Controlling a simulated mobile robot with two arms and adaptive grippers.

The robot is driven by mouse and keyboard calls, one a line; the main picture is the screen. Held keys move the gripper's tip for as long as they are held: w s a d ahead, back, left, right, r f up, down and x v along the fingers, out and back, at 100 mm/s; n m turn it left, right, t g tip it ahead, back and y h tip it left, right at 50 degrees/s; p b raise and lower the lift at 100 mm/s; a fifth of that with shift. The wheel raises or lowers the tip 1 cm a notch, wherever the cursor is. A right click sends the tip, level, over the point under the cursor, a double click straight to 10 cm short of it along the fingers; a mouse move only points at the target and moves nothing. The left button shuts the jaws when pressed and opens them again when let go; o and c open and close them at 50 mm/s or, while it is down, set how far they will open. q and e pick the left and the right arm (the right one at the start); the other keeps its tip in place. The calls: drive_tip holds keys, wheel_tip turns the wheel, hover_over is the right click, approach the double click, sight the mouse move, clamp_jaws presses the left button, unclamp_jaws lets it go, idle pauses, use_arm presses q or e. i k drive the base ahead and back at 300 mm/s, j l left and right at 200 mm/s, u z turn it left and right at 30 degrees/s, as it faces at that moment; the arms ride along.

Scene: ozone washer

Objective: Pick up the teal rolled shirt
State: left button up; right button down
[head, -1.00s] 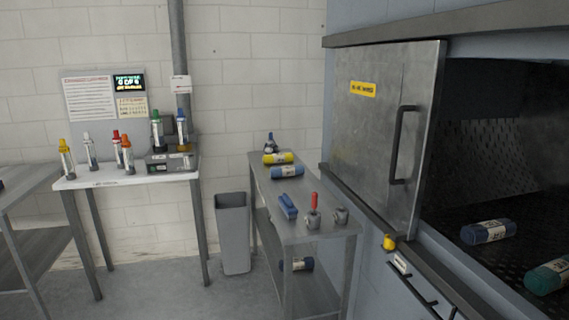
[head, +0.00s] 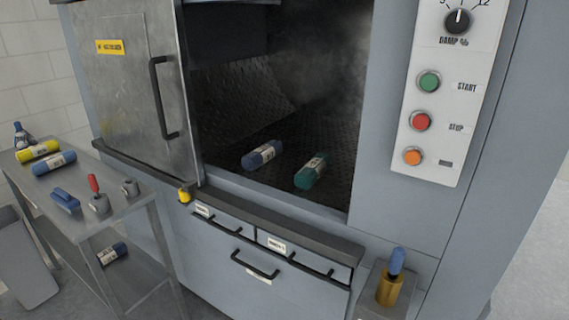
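The teal rolled shirt (head: 311,171) lies on the dark textured floor inside the open washer chamber, near the front opening. It has a pale label band around it. A blue rolled shirt (head: 262,155) with a similar band lies just left of it, with a small gap between them. The washer's metal door (head: 138,85) is slid to the left of the opening. Neither of my grippers shows in the head view.
A metal cart (head: 125,217) at left holds yellow and blue rolls and small tools. A control panel (head: 440,95) is right of the opening. A drawer handle (head: 255,265) and a small stand with a blue-topped brass item (head: 391,280) are below. Haze hangs in the chamber.

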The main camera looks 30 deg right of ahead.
sight(311, 172)
drive_tip(key=z, duration=0.5)
drive_tip(key=i+j+z, duration=0.25)
drive_tip(key=z, duration=0.15)
drive_tip(key=i+j+z, duration=0.5)
drive_tip(key=j+z, duration=0.3)
drive_tip(key=l, duration=0.15)
